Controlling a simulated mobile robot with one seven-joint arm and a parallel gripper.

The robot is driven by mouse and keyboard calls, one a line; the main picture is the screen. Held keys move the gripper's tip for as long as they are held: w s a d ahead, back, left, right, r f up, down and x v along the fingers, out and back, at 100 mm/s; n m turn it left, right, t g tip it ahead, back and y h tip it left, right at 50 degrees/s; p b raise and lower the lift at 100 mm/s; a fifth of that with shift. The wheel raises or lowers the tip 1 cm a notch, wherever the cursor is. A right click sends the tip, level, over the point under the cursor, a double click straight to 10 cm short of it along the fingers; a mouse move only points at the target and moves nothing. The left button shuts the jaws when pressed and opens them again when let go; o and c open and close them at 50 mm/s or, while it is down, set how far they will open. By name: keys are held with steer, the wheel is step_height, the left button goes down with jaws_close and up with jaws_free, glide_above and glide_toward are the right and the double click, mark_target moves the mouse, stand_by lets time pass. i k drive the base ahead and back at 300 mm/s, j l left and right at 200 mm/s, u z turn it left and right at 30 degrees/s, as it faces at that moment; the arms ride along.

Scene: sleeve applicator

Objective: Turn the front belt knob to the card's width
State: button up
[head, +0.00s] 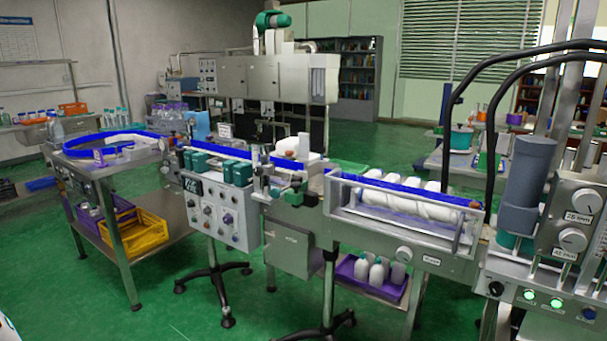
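A round pale knob (403,253) sits on the front face of the conveyor (345,222), with a small label plate (431,260) to its right whose text is too small to read. Two more round knobs, an upper one (587,201) and a lower one (572,240), are on the grey panel at the right, each above a white label. The upper label (578,217) seems to read 26 mm; the lower label (564,254) is less clear. I cannot tell which knob is the front belt knob or which sign is the card.
White bottles (425,208) lie on the conveyor behind a clear guard. A control box with several knobs (222,215) stands left of it. Lit green buttons (556,303) are at lower right. A yellow crate (142,236) is under the left table. Green floor is free in front.

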mark_target(574, 241)
steer(key=z, duration=1.35)
